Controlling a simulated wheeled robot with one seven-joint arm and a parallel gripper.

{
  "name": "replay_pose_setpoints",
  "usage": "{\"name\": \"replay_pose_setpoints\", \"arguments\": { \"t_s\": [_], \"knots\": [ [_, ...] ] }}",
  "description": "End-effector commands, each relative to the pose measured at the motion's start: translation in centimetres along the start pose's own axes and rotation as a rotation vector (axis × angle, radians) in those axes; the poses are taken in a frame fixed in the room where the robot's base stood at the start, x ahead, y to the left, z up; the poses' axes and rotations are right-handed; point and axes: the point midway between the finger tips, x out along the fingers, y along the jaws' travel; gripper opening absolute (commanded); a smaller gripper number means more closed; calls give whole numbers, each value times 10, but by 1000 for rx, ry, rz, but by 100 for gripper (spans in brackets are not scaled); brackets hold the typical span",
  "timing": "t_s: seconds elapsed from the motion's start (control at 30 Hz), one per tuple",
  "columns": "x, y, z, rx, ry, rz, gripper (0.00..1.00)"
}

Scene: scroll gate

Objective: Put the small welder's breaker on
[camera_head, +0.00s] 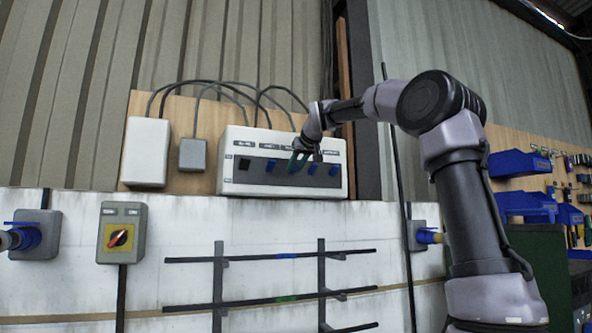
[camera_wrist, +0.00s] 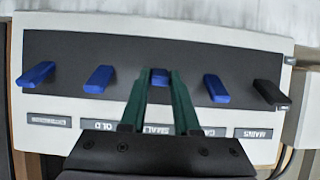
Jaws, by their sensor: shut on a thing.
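A white breaker panel (camera_head: 230,185) with a dark strip is mounted on the wooden board. In the wrist view the panel (camera_wrist: 200,25) has a row of several levers. A black lever (camera_wrist: 271,95) sits at the right end, above a label reading MAINS. The others are blue. The middle blue lever (camera_wrist: 160,77) lies between the green fingertips of my gripper (camera_wrist: 161,84), which is shut on it. Its label, partly hidden by the fingers, seems to begin SMAL. In the head view my gripper (camera_head: 299,160) reaches the panel and partly hides that lever.
Neighbouring blue levers (camera_wrist: 99,79) and (camera_wrist: 216,89) stand close on both sides of my fingers. A rotary switch (camera_head: 119,237) and a rod rack (camera_head: 270,258) are below.

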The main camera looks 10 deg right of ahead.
Motion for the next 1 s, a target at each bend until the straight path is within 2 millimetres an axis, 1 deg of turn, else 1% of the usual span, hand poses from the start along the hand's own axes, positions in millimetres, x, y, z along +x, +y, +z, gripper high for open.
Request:
{"name": "replay_pose_setpoints", "arguments": {
  "t_s": [0.03, 0.4, 0.7, 1.0],
  "knots": [
    [1, -3, -4, 0, -27, -7, 0],
    [0, -2, -13, 0, -199, -3, 0],
    [1, -2, -17, 1, -287, -4, 0],
    [1, -1, -20, 0, -337, -2, 0]
  ]
}}
